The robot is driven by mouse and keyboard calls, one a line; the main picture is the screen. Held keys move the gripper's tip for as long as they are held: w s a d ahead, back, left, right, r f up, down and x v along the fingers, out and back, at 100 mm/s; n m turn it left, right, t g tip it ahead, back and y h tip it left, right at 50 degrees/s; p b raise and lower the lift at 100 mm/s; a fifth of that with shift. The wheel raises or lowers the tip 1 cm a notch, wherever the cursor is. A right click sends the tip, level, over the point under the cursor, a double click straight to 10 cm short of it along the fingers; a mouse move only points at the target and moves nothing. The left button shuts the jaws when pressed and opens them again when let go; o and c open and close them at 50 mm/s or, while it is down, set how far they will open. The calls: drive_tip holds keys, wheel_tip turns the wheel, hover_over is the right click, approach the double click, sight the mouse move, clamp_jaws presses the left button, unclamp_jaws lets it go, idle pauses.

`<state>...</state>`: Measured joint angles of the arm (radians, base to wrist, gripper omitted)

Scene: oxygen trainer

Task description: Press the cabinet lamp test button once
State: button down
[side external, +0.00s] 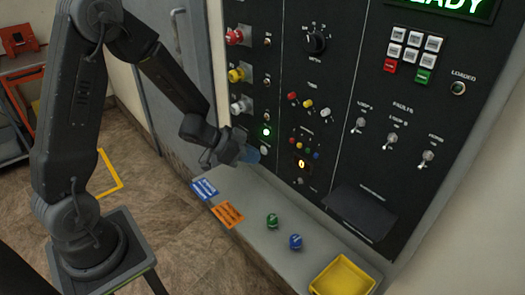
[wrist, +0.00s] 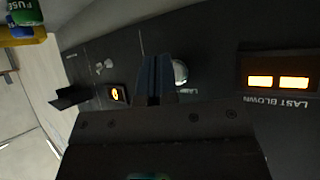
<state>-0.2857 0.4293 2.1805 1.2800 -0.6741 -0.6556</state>
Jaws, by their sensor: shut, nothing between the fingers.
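The lamp test button is a pale round button (wrist: 180,72) in the wrist view, with partly readable lettering starting "LAM" beside it. My gripper (wrist: 155,62) is shut, with its two dark blue fingers together and nothing between them. The fingers cover the button's left edge in that view; whether they touch it I cannot tell. In the side view my gripper (side external: 251,154) is close to the lower left of the black cabinet panel (side external: 330,110), above the shelf, and it hides part of the panel there.
The grey shelf (side external: 255,215) below holds blue and orange labels, a green fuse (side external: 272,220), a blue fuse (side external: 295,241) and a yellow tray (side external: 342,277).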

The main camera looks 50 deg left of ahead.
drive_tip(key=shift+w, duration=0.35)
idle(0.7)
drive_tip(key=shift+s, duration=0.8)
drive_tip(key=shift+s, duration=0.1)
drive_tip(key=s, duration=0.4)
drive_tip(key=shift+s, duration=0.4)
idle(0.4)
